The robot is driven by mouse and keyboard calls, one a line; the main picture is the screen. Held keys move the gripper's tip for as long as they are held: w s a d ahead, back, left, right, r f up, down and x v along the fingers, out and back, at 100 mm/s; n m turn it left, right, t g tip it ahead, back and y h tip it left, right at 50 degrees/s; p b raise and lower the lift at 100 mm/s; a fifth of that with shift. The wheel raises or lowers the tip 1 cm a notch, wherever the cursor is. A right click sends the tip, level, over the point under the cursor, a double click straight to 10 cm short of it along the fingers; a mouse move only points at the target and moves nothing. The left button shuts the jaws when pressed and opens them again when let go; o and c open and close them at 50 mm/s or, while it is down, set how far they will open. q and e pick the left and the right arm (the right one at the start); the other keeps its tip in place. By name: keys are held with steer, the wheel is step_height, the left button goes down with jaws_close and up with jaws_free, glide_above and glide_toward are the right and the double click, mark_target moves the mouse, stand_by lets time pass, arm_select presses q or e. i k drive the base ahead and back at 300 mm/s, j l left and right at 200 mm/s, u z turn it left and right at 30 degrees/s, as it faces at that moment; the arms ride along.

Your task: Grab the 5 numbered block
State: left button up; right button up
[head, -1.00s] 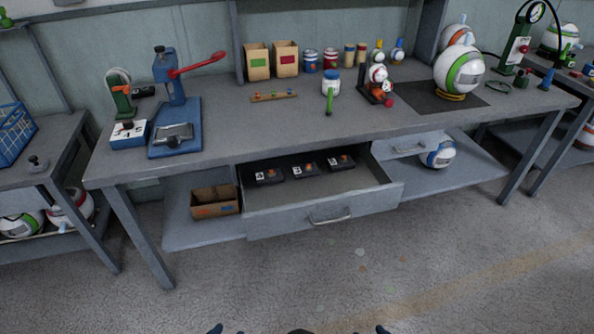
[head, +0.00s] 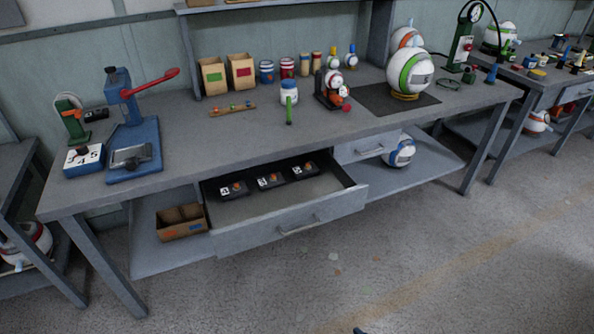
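Three dark blocks with white number labels lie in a row in the open drawer under the bench: a left block (head: 233,189), a middle block (head: 269,181) and a right block (head: 304,170). The digits are too small to read surely, so I cannot tell which is the 5. The drawer (head: 290,228) is pulled out, its front facing me. A small dark tip, probably of my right gripper (head: 360,331), shows at the bottom edge, far from the blocks. Its opening cannot be seen. My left gripper is out of view.
On the bench (head: 220,135) stand a blue press (head: 133,140) with a red lever and a blue box (head: 84,160) marked with digits. A cardboard box (head: 181,222) is on the lower shelf. The floor before the drawer is clear.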

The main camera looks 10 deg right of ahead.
mark_target(299, 172)
steer(key=i+l+u, duration=0.15)
steer(key=l+u, duration=0.45)
steer(key=i+l+u, duration=0.1)
steer(key=l+u, duration=0.25)
steer(key=l, duration=0.15)
steer(key=i+l, duration=0.2)
steer(key=i, duration=0.2)
steer(key=i+l, duration=0.15)
steer(key=i, duration=0.3)
